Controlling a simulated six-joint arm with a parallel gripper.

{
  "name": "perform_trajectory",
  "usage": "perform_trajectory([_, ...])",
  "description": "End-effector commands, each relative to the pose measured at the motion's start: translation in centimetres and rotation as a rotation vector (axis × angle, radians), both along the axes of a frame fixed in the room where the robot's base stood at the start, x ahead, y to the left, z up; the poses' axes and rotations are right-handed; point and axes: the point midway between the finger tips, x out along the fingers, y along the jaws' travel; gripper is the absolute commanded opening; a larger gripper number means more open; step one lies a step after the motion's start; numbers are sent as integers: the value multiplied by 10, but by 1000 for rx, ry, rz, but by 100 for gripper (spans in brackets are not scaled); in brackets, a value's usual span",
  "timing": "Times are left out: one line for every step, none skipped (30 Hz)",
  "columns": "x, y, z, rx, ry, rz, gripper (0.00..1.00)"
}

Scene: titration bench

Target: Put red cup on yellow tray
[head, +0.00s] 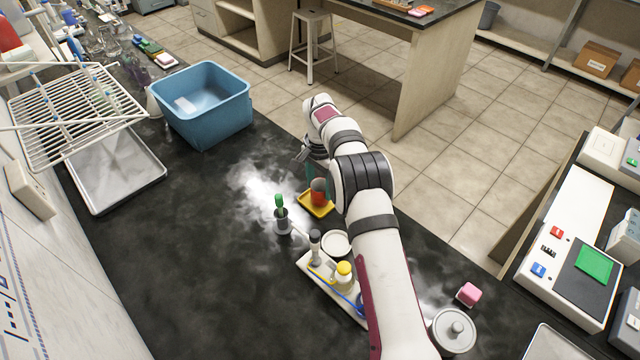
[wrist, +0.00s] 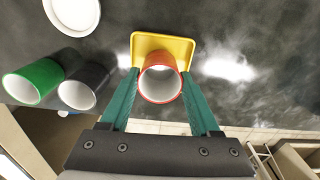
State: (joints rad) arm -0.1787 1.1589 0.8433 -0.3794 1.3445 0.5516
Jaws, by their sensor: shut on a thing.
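The red cup (head: 319,186) is at the yellow tray (head: 306,203) in the head view, partly hidden by my arm. In the wrist view the red cup (wrist: 160,85) is between the two green fingers of my gripper (wrist: 160,88), which is shut on it. The yellow tray (wrist: 164,42) shows behind the cup, and the cup's outline overlaps it. I cannot tell whether the cup's base touches the tray.
A dark cup (wrist: 86,87) and a green cup (wrist: 33,82) are at the left in the wrist view. A white round dish (head: 336,242) and a white holder with bottles (head: 343,271) are near my arm. A blue tub (head: 203,105) stands at the back left. The dark bench is clear at front left.

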Motion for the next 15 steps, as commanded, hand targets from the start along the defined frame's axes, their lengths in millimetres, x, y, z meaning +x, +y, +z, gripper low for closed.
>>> perform_trajectory([0, 0, 0, 0, 0, 0, 27])
perform_trajectory([0, 0, 0, 0, 0, 0, 27])
perform_trajectory([0, 0, -1, 0, 0, 0, 27])
perform_trajectory([0, 0, -1, 0, 0, 0, 27])
perform_trajectory([0, 0, -2, 0, 0, 0, 27])
perform_trajectory([0, 0, -2, 0, 0, 0, 27])
perform_trajectory([0, 0, -3, 0, 0, 0, 27])
perform_trajectory([0, 0, -4, 0, 0, 0, 27])
perform_trajectory([0, 0, -4, 0, 0, 0, 27])
perform_trajectory([0, 0, -4, 0, 0, 0, 27])
perform_trajectory([0, 0, -4, 0, 0, 0, 27])
perform_trajectory([0, 0, -4, 0, 0, 0, 27])
perform_trajectory([0, 0, -4, 0, 0, 0, 27])
perform_trajectory([0, 0, -4, 0, 0, 0, 65])
perform_trajectory([0, 0, -4, 0, 0, 0, 72])
